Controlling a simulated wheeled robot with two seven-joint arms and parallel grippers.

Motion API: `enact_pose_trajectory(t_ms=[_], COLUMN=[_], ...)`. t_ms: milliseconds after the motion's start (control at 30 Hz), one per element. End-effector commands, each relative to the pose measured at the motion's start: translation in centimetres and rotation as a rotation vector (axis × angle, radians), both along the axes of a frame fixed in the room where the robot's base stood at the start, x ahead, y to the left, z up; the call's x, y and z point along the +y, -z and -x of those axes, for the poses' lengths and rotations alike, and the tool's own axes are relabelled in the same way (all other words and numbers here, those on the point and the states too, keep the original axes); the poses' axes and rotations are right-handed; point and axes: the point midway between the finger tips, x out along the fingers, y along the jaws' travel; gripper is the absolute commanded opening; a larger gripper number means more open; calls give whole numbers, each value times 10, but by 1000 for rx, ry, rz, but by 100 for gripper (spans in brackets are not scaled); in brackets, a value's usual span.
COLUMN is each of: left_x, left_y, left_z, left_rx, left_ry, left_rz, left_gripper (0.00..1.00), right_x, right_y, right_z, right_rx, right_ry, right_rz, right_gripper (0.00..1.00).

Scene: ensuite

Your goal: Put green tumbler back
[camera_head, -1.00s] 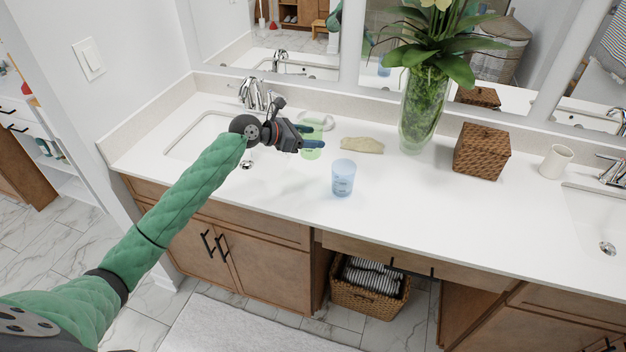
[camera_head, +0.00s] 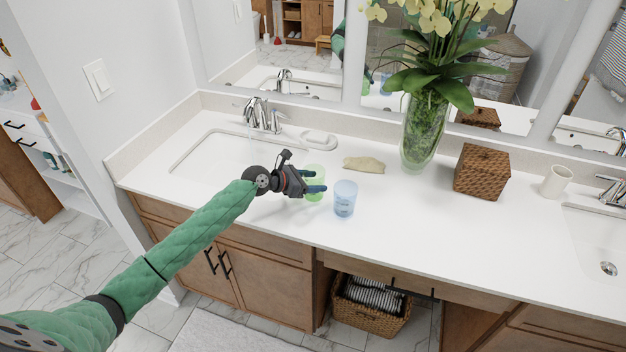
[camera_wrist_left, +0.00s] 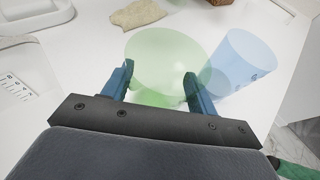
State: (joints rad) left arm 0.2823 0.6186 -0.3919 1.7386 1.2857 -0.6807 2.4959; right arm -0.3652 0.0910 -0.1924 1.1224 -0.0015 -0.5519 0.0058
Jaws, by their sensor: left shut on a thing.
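The green tumbler (camera_head: 314,184) is a translucent light green cup on or just above the white counter, left of the blue tumbler. My left gripper (camera_head: 318,187) is shut on it, with blue fingers on either side. In the left wrist view the green tumbler (camera_wrist_left: 165,62) stands between the two fingertips (camera_wrist_left: 160,82). The translucent blue tumbler (camera_head: 345,199) stands upright on the counter, close to the right; it also shows in the left wrist view (camera_wrist_left: 243,65). I cannot tell whether the green tumbler's base touches the counter. My right gripper is not seen.
A white oval dish (camera_head: 319,141) lies behind, near the sink (camera_head: 215,150). A beige cloth or sponge (camera_head: 363,165), a glass flower vase (camera_head: 422,130), a woven box (camera_head: 482,171) and a white cup (camera_head: 556,181) stand to the right. The counter front (camera_head: 420,240) is clear.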

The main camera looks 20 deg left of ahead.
Motion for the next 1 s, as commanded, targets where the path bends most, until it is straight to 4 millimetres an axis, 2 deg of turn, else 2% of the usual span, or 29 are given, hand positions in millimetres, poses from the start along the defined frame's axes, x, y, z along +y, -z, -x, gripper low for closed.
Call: enact_pose_trajectory(t_ms=[367, 400, 500, 833, 933, 1000], left_x=[0, 0, 0, 0, 6, 13], left_y=[3, 3, 3, 1, -1, -3], left_z=[0, 0, 0, 0, 5, 11], left_rx=[0, -1, -1, -1, -2, -1], left_ry=[0, 0, 0, 0, 0, 0], left_rz=[0, -1, -1, 0, -2, -2], left_gripper=[33, 64, 80, 80, 80, 80], right_x=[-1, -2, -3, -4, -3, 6], right_y=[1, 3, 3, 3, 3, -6], right_z=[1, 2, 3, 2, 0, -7], right_rx=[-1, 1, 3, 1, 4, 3], right_ry=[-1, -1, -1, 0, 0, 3], right_rz=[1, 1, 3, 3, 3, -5], right_gripper=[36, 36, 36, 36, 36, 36])
